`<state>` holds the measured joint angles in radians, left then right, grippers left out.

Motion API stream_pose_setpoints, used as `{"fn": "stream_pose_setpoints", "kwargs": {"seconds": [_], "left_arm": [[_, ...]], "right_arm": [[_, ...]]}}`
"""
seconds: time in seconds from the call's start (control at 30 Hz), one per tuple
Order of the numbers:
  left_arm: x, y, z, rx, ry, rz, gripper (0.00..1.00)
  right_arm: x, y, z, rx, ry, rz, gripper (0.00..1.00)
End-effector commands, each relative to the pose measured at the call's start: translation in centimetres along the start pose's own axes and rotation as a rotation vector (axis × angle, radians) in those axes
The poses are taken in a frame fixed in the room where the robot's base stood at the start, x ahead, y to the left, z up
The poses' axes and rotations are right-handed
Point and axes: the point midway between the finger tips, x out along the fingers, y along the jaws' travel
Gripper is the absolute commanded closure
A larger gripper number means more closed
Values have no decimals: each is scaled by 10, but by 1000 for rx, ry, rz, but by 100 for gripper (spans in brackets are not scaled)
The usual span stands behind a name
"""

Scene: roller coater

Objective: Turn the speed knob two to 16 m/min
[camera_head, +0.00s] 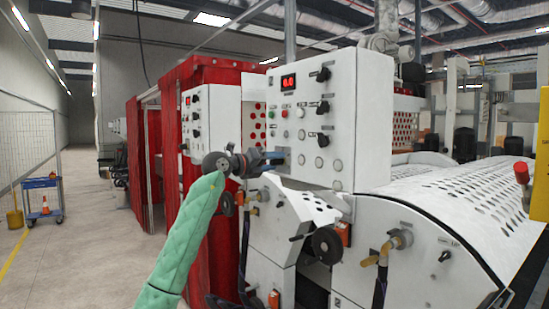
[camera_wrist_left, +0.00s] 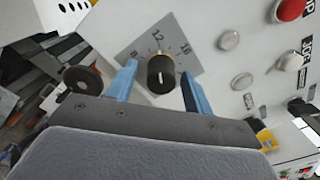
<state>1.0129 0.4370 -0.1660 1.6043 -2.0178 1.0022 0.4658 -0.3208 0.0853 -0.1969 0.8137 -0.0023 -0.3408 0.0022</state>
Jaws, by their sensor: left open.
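A black knob (camera_wrist_left: 161,74) with a white mark sits on a grey square dial plate (camera_wrist_left: 135,52) in the left wrist view. The numbers 8, 12 and 16 show on the plate; the exact setting is hard to read. My left gripper (camera_wrist_left: 158,70) is open, with one blue finger on each side of the knob. Gaps show between the fingers and the knob in the picture. In the head view my left gripper (camera_head: 277,157) is at the left part of the white control panel (camera_head: 345,120) and hides this knob. My right gripper is not in view.
The panel carries a red display (camera_head: 289,82) reading 0.0, several black knobs on its right and several round buttons. A red button (camera_wrist_left: 291,9) and a white button (camera_wrist_left: 229,40) lie near the dial. A black handwheel (camera_head: 327,245) is below the panel.

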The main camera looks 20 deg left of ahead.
Motion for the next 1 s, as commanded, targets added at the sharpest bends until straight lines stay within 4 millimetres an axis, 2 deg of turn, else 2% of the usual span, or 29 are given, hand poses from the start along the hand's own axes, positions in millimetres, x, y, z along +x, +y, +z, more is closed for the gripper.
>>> {"fn": "stream_pose_setpoints", "kwargs": {"seconds": [0.2,0.47,0.6,0.7,1.0], "left_arm": [[8,0,0,-1,1,0,49],[9,0,-1,0,0,0,49],[9,0,-1,0,0,0,76],[9,0,-1,0,0,0,93],[8,2,-2,30,0,2,93]], "right_arm": [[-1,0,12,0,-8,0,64],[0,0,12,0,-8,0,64],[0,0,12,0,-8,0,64],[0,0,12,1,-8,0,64],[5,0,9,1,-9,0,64]]}}
